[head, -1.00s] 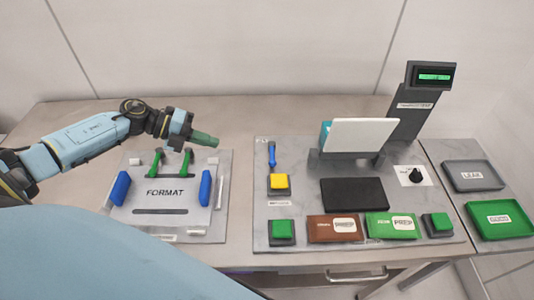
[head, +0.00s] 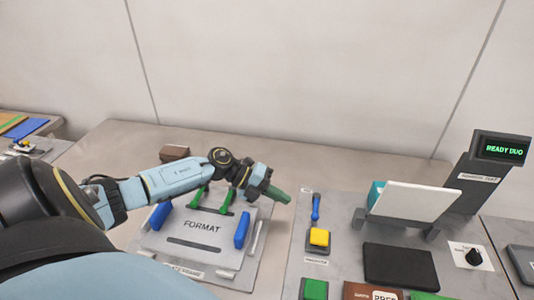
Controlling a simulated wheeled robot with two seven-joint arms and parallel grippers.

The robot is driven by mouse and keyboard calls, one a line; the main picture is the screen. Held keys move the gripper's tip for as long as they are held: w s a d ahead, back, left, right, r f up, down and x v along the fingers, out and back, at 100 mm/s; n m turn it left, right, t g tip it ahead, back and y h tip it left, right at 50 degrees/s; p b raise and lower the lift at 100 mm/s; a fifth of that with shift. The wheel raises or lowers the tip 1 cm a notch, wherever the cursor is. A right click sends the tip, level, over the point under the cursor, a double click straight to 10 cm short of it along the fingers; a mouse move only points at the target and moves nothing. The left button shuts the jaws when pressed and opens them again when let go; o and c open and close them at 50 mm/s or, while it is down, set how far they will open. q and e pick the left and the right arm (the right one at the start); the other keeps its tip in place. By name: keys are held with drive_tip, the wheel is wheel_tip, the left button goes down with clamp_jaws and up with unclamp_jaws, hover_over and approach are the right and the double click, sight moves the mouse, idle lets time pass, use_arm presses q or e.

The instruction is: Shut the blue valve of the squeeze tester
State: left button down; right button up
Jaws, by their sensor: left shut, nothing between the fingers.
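The blue valve (head: 316,207) is a small upright blue lever at the back left of the squeeze tester's grey plate (head: 340,236), behind a yellow button. The tester also has a white tilted plate (head: 414,202), a black pad (head: 400,267) and a display (head: 503,149) that reads "READY DUO". My left gripper (head: 286,197) is shut and empty, its green fingers pointing right toward the valve. A gap shows between its fingertips and the valve; I cannot tell the height difference. My right gripper is out of view.
A FORMAT board (head: 203,228) with blue and green handles lies below my left forearm. The yellow button (head: 319,238) stands close in front of the valve, with a green button (head: 315,289) nearer. A brown block (head: 174,153) sits behind my arm.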

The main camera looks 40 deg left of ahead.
sight(316, 208)
use_arm(q)
drive_tip(key=x, duration=0.3)
drive_tip(key=r+x, duration=0.1)
drive_tip(key=x, duration=0.2)
drive_tip(key=shift+w+d+f, duration=0.1)
drive_tip(key=shift+w+d, duration=0.15)
drive_tip(key=shift+d, duration=0.05)
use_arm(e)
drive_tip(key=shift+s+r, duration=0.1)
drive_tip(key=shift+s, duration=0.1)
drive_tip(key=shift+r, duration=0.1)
